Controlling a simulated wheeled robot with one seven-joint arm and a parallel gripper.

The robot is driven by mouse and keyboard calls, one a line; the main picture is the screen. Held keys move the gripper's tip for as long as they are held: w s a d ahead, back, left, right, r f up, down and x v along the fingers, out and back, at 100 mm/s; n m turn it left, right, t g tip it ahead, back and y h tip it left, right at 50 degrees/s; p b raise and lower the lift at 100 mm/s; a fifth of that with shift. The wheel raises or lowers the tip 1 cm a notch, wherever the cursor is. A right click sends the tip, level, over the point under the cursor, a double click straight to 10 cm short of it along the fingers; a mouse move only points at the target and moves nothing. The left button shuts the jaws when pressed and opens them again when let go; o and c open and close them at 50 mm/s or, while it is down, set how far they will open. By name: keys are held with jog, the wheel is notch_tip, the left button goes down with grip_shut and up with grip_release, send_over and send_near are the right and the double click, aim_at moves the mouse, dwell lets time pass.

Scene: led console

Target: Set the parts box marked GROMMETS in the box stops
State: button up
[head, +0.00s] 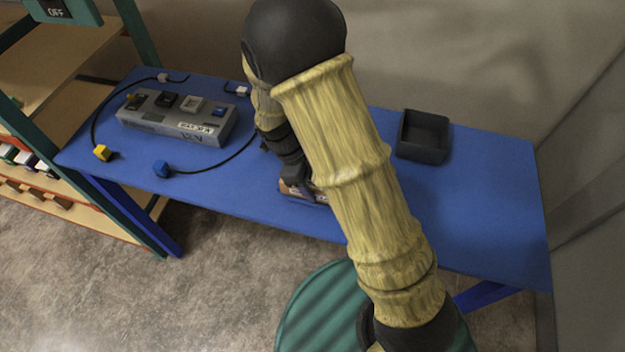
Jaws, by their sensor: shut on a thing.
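My gripper (293,176) is low over the middle of the blue table, fingers pointing down and mostly hidden by my arm. It is shut on a small brownish parts box (297,193), of which only a strip along its left and front shows. Its label cannot be read from here. I cannot tell whether the box touches the table or hangs just above it. The box stops cannot be made out; my arm covers the table around the box.
A grey console (175,120) with several coloured blocks stands on the table's left, with cables ending in a yellow plug (102,152) and a blue plug (162,170). A black open bin (423,137) is at the right. A shelf rack (75,215) stands left. The table's right front is clear.

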jog(key=shift+f, duration=0.3)
dwell(0.4)
jog(key=o, duration=1)
jog(key=shift+o, duration=0.6)
jog(key=shift+r, duration=0.1)
jog(key=b+v, duration=0.1)
jog(key=v, duration=1.6)
jog(key=shift+s+r, duration=0.1)
